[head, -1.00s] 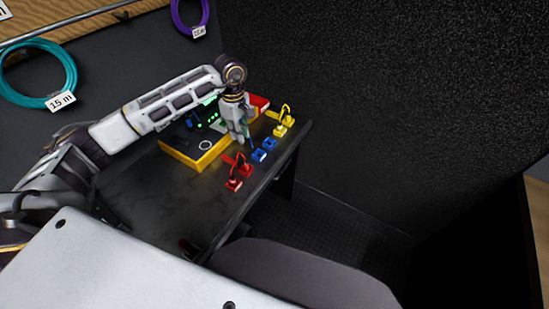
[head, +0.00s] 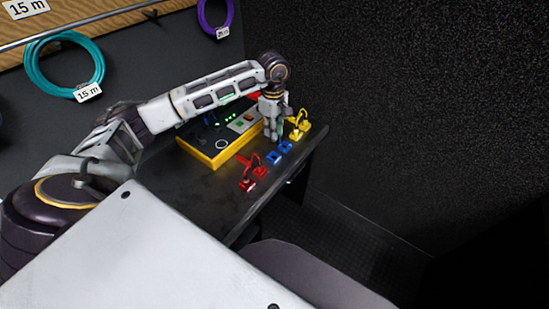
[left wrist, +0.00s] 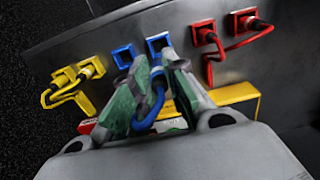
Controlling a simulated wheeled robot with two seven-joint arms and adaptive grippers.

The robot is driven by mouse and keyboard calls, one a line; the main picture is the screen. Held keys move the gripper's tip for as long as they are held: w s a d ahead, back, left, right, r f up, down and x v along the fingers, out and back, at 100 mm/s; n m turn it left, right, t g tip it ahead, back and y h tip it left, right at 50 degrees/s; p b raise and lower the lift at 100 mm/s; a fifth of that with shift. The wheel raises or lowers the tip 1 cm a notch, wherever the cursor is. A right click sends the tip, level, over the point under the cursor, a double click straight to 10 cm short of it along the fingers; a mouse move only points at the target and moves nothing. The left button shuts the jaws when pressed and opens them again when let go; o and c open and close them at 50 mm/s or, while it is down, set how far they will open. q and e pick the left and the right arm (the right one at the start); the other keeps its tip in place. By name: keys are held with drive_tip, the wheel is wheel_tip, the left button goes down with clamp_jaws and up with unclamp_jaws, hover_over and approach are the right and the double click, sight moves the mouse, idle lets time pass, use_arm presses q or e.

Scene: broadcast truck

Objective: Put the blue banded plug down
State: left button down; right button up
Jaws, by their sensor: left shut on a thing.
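My left gripper (head: 274,138) is shut on the blue banded plug, low over the right side of the bench and just behind the blue sockets. In the left wrist view a blue cable loop (left wrist: 150,108) shows between the green-padded fingers (left wrist: 157,70); the plug body is mostly hidden by them. Two blue sockets (head: 272,156) (head: 286,146) sit on the bench; they also show as square blue blocks just beyond the fingertips in the left wrist view (left wrist: 124,55) (left wrist: 157,44). I cannot tell whether the plug touches anything. My right gripper is out of view.
Red sockets with a red cable (head: 254,172) and yellow sockets with a yellow cable (head: 299,125) flank the blue ones. A yellow-edged device (head: 214,160) with green lights lies behind. The dark bench top (head: 200,185) is clear at the front left. Coiled cables (head: 62,87) hang behind.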

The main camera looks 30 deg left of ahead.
sight(274, 141)
use_arm(q)
wheel_tip(274, 141, down, 6)
drive_tip(key=shift+f, duration=0.1)
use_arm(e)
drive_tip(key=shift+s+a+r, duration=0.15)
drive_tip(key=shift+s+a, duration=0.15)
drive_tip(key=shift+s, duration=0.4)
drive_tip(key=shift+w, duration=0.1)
